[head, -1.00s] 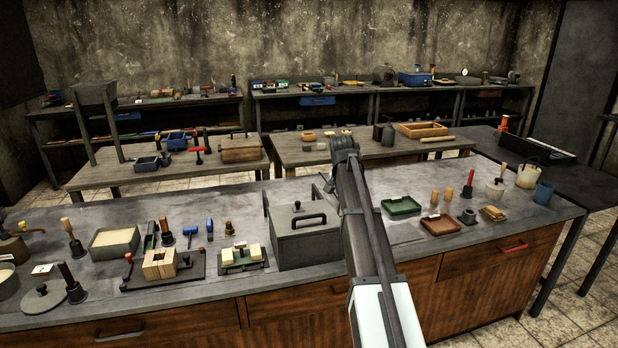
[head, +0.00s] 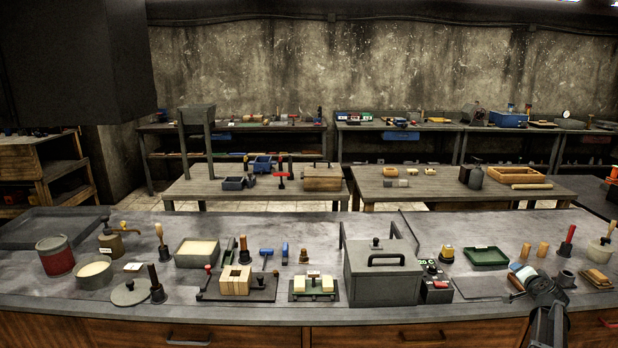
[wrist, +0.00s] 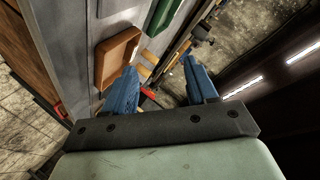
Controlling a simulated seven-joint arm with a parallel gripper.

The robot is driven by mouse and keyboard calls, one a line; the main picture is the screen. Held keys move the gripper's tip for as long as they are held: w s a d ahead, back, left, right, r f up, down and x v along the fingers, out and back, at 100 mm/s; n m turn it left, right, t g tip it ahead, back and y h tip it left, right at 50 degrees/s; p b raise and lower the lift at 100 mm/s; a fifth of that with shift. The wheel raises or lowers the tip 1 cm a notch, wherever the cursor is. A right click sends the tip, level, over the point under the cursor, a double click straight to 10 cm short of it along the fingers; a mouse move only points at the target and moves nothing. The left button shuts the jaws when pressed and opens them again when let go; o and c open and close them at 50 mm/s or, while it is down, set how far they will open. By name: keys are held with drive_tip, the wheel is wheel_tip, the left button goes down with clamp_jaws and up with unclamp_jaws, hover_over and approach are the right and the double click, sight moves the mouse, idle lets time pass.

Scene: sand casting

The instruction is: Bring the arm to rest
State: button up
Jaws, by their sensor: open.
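My gripper (wrist: 163,85) shows in the wrist view with its two blue fingers apart and nothing between them. The reddish-brown tray (wrist: 118,55) lies beyond the left finger, and the green tray (wrist: 160,16) lies past it near the top edge. In the head view my arm (head: 548,318) reaches up from the bottom right, over the right part of the front bench (head: 420,220). It covers much of the brown tray there. The green tray (head: 487,257) is left of the arm and apart from it.
A grey lidded box (head: 382,275) stands mid-bench beside a control box (head: 436,284). Wooden pegs (head: 542,250), a red-handled tool (head: 567,241) and a pot (head: 600,252) stand near the arm. Moulding tools and a red can (head: 56,257) fill the left side.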

drive_tip(key=s+d+f+m+h, duration=0.2)
drive_tip(key=s+d+f+h, duration=0.1)
drive_tip(key=s+d+f, duration=0.3)
drive_tip(key=s+a+f+n+g, duration=0.1)
drive_tip(key=s+a+f, duration=0.1)
drive_tip(key=s+f, duration=0.35)
drive_tip(key=s+a+f+n+g+y, duration=0.2)
drive_tip(key=a+f+y, duration=0.1)
drive_tip(key=a+f, duration=0.7)
drive_tip(key=s+a+f+n+g+y, duration=0.2)
drive_tip(key=a+f+n+g, duration=0.1)
drive_tip(key=a+f, duration=0.8)
drive_tip(key=s+a+f+n+g+y, duration=0.25)
drive_tip(key=a+f, duration=0.45)
drive_tip(key=a, duration=0.6)
drive_tip(key=s+a+f+n+g+y, duration=0.25)
drive_tip(key=s+a+f+g, duration=0.35)
drive_tip(key=s+a, duration=0.7)
drive_tip(key=s+a+f+n+g+h, duration=0.1)
drive_tip(key=s+a+n+g, duration=0.1)
drive_tip(key=s, duration=0.8)
drive_tip(key=s+a+f+n+g+h, duration=0.1)
drive_tip(key=s+a, duration=0.4)
drive_tip(key=s, duration=0.6)
drive_tip(key=shift+s+a+f+n+g+h, duration=0.3)
drive_tip(key=shift+n+g, duration=0.2)
drive_tip(key=shift+g, duration=0.55)
